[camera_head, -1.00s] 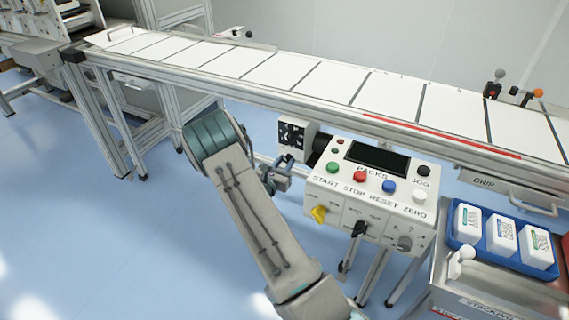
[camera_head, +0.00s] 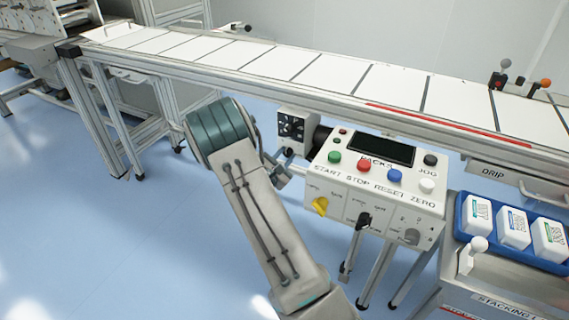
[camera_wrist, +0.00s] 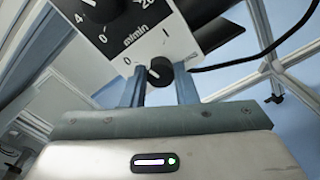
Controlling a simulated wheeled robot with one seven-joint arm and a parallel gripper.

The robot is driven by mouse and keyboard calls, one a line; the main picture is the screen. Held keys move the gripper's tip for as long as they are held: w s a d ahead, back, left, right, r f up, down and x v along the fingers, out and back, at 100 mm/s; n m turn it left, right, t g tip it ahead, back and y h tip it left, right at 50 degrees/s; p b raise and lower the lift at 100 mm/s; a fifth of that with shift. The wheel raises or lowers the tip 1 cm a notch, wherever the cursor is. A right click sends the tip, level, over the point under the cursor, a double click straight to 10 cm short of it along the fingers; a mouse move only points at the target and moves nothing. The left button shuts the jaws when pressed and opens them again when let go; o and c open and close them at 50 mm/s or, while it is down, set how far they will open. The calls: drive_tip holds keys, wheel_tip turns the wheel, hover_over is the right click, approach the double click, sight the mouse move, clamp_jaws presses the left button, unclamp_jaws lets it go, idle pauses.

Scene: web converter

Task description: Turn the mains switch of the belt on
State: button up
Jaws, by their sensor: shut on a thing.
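The mains switch is a small black rotary knob (camera_wrist: 160,69) with a pale mark, on a white box face with 0 and I printed above it in the wrist view. My gripper (camera_wrist: 160,84) has one blue-grey finger on each side of the knob and is shut on it. The pale mark lies towards the knob's left side; its exact setting is hard to read. In the head view the small switch box (camera_head: 296,131) hangs under the belt (camera_head: 285,62). My arm hides most of my gripper there, and the switch itself cannot be made out.
A larger dial (camera_wrist: 101,8) marked m/min sits above the switch. A black cable (camera_wrist: 250,63) runs off to the right. A control panel (camera_head: 345,199) with coloured buttons stands right of the box. A blue tray (camera_head: 473,232) of white packs is farther right.

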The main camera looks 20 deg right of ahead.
drive_tip(key=m+b, duration=0.3)
drive_tip(key=b, duration=0.1)
drive_tip(key=shift+f+m+b, duration=0.35)
drive_tip(key=shift+f+m, duration=0.05)
drive_tip(key=m+b, duration=0.3)
drive_tip(key=b, duration=0.2)
drive_tip(key=shift+s+f+b, duration=0.1)
drive_tip(key=shift+b, duration=0.2)
drive_tip(key=m+b, duration=0.3)
drive_tip(key=b, duration=0.3)
drive_tip(key=shift+m, duration=0.3)
drive_tip(key=shift+r+m+b, duration=0.2)
drive_tip(key=shift+m+b, duration=0.4)
drive_tip(key=shift+b, duration=0.4)
drive_tip(key=shift+r+b, duration=0.15)
drive_tip(key=shift+b, duration=0.15)
drive_tip(key=o, duration=1)
drive_tip(key=shift+p+v, duration=1.65)
drive_tip(key=shift+v, duration=5.25)
